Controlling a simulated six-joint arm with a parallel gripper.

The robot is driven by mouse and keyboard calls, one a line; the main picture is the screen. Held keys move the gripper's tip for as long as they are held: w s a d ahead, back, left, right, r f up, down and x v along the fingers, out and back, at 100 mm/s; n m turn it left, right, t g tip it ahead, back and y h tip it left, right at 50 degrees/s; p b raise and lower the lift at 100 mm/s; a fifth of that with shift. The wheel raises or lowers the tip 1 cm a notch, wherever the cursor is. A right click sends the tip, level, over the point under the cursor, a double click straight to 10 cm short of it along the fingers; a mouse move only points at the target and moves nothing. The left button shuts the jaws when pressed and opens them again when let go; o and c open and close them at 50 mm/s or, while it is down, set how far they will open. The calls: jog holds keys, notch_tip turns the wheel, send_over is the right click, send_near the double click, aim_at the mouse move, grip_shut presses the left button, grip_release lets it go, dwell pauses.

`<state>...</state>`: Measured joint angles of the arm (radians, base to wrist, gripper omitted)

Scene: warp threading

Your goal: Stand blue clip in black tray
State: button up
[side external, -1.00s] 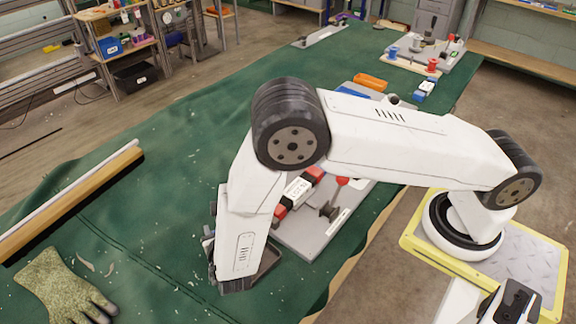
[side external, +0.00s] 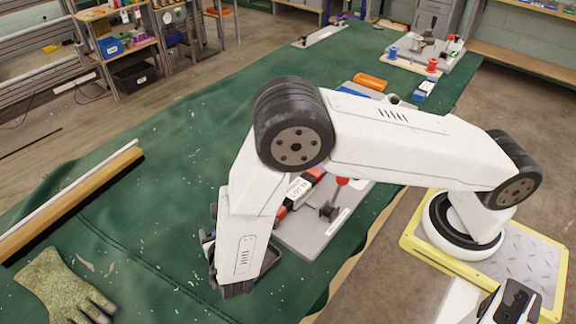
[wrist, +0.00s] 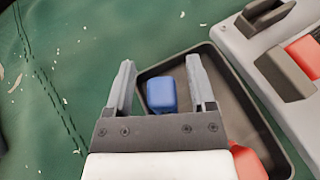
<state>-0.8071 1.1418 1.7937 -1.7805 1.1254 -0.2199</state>
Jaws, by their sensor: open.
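In the wrist view the blue clip (wrist: 161,96) shows as a small blue block between my gripper's fingers, with gaps on both sides. Its lower end is hidden behind my gripper's palm, so I cannot tell whether it stands or touches the tray. My gripper (wrist: 159,64) is open over the left part of the black tray (wrist: 228,98). In the side view my arm hides the clip and much of the tray; a bit of the tray (side external: 271,258) shows right of my wrist.
A red piece (wrist: 247,160) shows partly behind the palm over the tray's near side. A grey fixture board (side external: 300,236) with red and black parts adjoins the tray.

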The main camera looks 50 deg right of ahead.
jog(key=v, duration=1.1)
dwell(0.4)
jog(key=s+d+r+m+g+y, duration=0.1)
jog(key=d+r+m+g+y, duration=0.1)
jog(key=d+m, duration=0.6)
jog(key=s+d+r+m+g+y, duration=0.2)
jog(key=d+r+m+g, duration=0.2)
jog(key=d+m, duration=0.5)
jog(key=s+d+r+m+g+y, duration=0.2)
jog(key=d+r+m, duration=0.4)
jog(key=d+m, duration=0.3)
jog(key=m+g, duration=0.1)
jog(key=m, duration=0.3)
jog(key=shift+r+m, duration=0.15)
jog(key=shift+m, duration=0.15)
